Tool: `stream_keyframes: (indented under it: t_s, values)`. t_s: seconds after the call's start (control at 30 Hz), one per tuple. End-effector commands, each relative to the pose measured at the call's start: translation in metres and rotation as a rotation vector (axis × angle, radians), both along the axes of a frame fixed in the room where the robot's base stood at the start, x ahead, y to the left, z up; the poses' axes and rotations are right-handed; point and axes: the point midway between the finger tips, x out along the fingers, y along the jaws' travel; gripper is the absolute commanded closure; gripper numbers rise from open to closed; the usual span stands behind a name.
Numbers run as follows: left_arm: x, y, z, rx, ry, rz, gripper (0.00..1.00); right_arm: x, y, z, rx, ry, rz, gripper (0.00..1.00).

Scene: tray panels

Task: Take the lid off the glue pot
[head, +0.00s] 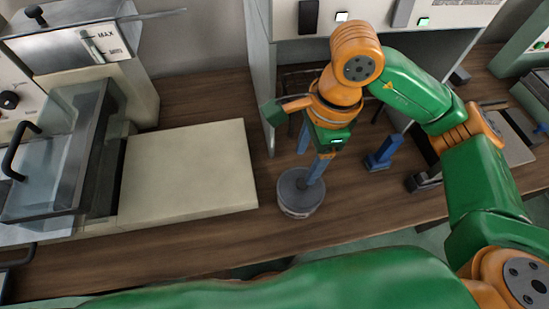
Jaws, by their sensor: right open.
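The glue pot (298,211) is a small round light-coloured pot near the front edge of the wooden bench. Its dark grey round lid (290,190) sits on top, covering it. My right gripper (308,168) points down over the lid with its blue fingers apart. The nearer finger reaches down to the lid's middle in the picture and hides part of it. I cannot tell whether it touches. My left gripper is out of view.
A pale flat board (188,172) lies left of the pot. A glass-walled tank (65,160) stands farther left. A blue upright tool (383,153) stands to the right. A pale cabinet (258,70) rises behind my right gripper. Bare bench (240,240) lies left of the pot.

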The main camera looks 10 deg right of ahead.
Motion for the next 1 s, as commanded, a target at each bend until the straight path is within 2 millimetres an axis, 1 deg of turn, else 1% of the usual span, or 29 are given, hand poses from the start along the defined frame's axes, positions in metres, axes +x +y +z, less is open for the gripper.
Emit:
stream_keyframes:
  t_s: [0.07,0.17,0.27,0.33,0.4,0.5,0.63,0.67,0.7,0.77,0.8,0.9,1.0]
  values:
    - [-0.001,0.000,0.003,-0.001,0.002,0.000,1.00,0.000,-0.002,-0.006,-0.016,-0.007,0.002,0.33]
    - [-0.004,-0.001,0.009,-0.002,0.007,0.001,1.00,-0.001,0.001,-0.020,-0.014,-0.002,0.002,0.33]
    - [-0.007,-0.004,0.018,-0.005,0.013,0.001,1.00,-0.001,0.007,-0.039,-0.012,0.002,0.002,0.33]
    - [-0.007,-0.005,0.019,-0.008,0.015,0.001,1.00,-0.001,0.009,-0.054,-0.012,0.000,0.001,0.33]
    - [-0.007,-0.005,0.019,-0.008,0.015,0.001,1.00,-0.001,0.011,-0.063,-0.010,-0.001,0.000,0.33]
    - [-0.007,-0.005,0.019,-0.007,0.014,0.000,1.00,0.000,0.011,-0.068,-0.010,-0.003,0.001,0.33]
    - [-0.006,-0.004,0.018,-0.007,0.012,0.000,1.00,0.000,0.011,-0.068,-0.009,-0.004,0.001,0.33]
    - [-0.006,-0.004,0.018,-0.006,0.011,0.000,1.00,0.000,0.011,-0.068,-0.009,-0.004,0.001,0.38]
    - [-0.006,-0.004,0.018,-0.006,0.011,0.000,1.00,0.000,0.011,-0.068,-0.009,-0.004,0.001,0.49]
    - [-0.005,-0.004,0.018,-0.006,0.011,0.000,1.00,0.000,0.011,-0.068,-0.009,-0.004,0.001,0.65]
    - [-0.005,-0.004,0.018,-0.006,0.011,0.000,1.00,0.000,0.011,-0.068,-0.009,-0.004,0.001,0.76]
    - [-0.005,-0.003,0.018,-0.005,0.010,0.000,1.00,0.000,0.011,-0.068,-0.009,-0.003,0.001,1.00]
    - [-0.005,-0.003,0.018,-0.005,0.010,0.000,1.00,0.000,0.011,-0.068,-0.008,-0.003,0.001,1.00]
